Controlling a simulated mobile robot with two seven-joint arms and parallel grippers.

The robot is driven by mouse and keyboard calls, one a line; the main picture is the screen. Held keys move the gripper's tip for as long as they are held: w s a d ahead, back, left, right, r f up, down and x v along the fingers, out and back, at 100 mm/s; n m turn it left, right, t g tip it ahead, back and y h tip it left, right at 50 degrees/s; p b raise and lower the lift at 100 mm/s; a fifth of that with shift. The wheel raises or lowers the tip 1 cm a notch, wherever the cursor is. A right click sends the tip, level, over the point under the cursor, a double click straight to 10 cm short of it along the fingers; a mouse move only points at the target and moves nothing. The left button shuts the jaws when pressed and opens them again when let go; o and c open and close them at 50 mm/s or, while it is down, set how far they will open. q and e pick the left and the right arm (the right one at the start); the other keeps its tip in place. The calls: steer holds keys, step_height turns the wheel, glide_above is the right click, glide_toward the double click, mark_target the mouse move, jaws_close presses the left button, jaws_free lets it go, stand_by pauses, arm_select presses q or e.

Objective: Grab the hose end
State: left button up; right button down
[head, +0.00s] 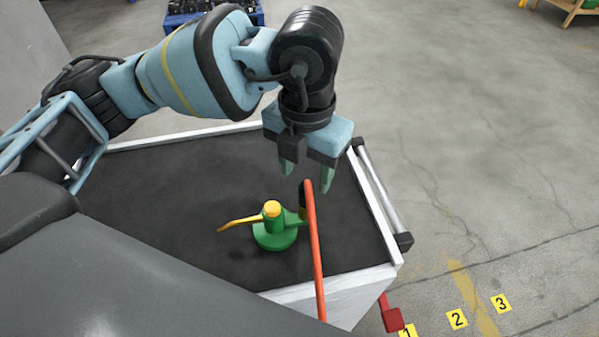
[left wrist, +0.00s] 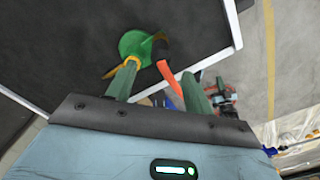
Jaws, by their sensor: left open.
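The orange-red hose (head: 314,250) runs up over the front edge of the black-topped table (head: 180,190). My left gripper (head: 308,177) is open, pointing down just above the hose end. My right gripper is not in view.
The table has a white rim and a grey rail (head: 380,190) along its right side. The table top left of the jack is bare. A red block (head: 392,318) is near the front right corner. Yellow number markers (head: 457,318) lie on the concrete floor.

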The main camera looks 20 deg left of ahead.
mark_target(307, 194)
arm_select(q)
steer(key=shift+w+a+r, duration=0.1)
steer(key=shift+w+a, duration=0.15)
steer(key=shift+w, duration=0.05)
steer(key=shift+s+d, duration=0.1)
steer(key=shift+s, duration=0.05)
steer(key=shift+s+f, duration=0.1)
steer(key=shift+f, duration=0.25)
steer(key=shift+w+d+f, duration=0.1)
steer(key=shift+w+f, duration=0.05)
steer(key=shift+f, duration=1.65)
steer(key=shift+w+d+f, duration=0.1)
steer(key=shift+f, duration=1.65)
jaws_close()
